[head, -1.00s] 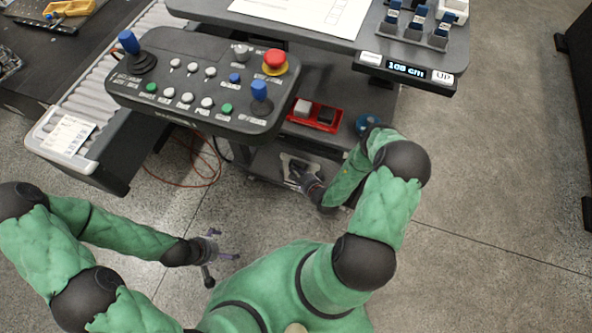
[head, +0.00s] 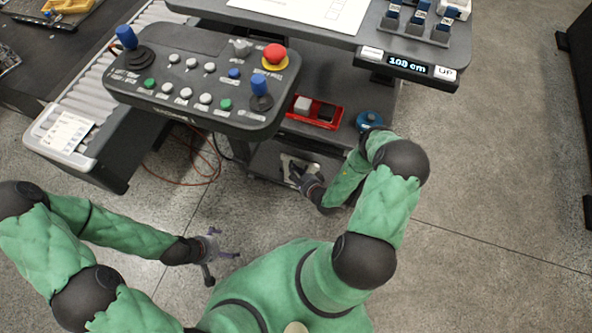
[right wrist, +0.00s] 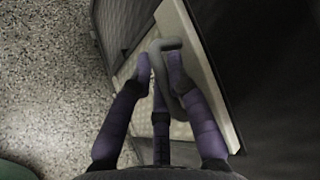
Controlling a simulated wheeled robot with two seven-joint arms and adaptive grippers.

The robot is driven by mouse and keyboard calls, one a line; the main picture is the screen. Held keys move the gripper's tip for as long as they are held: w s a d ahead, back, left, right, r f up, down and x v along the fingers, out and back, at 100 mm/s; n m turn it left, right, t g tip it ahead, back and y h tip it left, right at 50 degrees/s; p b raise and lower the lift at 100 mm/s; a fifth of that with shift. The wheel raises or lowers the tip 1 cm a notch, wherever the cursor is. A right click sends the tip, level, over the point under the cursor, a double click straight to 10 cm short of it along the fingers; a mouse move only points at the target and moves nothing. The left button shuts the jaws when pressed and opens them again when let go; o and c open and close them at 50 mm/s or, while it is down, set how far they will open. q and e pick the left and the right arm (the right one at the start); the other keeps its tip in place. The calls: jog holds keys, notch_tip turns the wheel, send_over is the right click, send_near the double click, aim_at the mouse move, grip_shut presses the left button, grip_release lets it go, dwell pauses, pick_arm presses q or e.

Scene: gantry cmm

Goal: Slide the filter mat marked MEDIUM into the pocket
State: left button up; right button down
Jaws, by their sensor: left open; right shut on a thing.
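A pale panel (right wrist: 188,62) with a light textured face is low down at the cart in the right wrist view. A grey curved handle (right wrist: 166,44) stands out from it. My right gripper (right wrist: 160,66) has its purple fingers closed around this handle. In the head view, the pale panel (head: 287,162) shows at the cart's lower shelf, partly behind my right gripper (head: 297,174). I cannot read MEDIUM on anything, and I cannot tell whether this panel is the filter mat. No pocket can be made out clearly. My left gripper (head: 222,256) is open and empty above the floor.
A control console (head: 195,85) with blue joysticks and a red button overhangs the lower area. A red tray (head: 314,112) and a blue round item (head: 369,121) sit on the cart shelf. A roller conveyor (head: 85,100) is at left.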

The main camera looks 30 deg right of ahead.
jog(key=shift+f, duration=0.2)
jog(key=c, duration=1.1)
grip_release()
jog(key=shift+s, duration=0.1)
jog(key=v, duration=1.2)
jog(key=shift+d, duration=0.1)
